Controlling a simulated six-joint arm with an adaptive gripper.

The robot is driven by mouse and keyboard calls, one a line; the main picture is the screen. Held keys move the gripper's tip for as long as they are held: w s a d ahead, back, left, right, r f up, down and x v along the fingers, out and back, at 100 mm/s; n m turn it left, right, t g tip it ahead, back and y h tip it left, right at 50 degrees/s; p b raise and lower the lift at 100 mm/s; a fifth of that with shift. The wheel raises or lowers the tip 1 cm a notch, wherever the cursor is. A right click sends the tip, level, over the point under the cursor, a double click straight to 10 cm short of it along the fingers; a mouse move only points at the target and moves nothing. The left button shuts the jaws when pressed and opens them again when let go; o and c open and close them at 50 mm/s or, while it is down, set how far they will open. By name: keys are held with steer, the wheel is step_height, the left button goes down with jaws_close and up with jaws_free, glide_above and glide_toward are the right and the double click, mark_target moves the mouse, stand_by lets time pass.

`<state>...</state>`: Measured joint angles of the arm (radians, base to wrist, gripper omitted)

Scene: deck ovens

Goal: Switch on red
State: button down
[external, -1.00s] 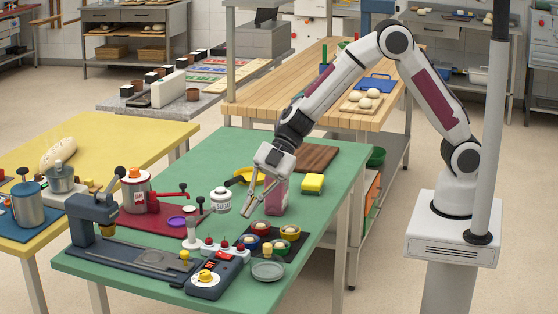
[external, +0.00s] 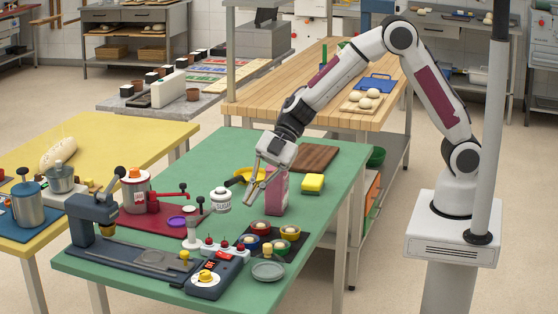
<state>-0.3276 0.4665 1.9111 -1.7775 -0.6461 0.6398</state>
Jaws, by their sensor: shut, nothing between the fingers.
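A pale strip with several red-topped knobs or switches (external: 222,246) lies on the green table, near its front. Beside it, a dark blue unit (external: 208,280) carries a yellow knob and a small red display. To the right, a red-rimmed round dish (external: 260,227) stands on a dark mat with blue, yellow and green ones. My gripper (external: 248,204) is shut and empty, pointing down above the table, behind the dishes and in front of a pink carton (external: 278,192), which it partly overlaps. It appears apart from the dishes. The switch positions are too small to read.
A white sugar jar (external: 221,200) stands left of my gripper. A dark blue press (external: 95,215) occupies the front left. A grey plate (external: 268,270) lies near the front edge.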

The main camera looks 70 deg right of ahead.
steer(key=shift+w+a+f, duration=0.1)
stand_by(0.4)
glide_above(219, 254)
steer(key=s+d, duration=0.2)
steer(key=d, duration=0.1)
step_height(219, 254, down, 8)
steer(key=shift+r, duration=0.1)
steer(key=shift+w+a+f, duration=0.1)
steer(key=shift+w+f, duration=0.15)
steer(key=shift+f, duration=0.35)
steer(key=shift+w+f, duration=0.2)
steer(key=shift+f, duration=0.35)
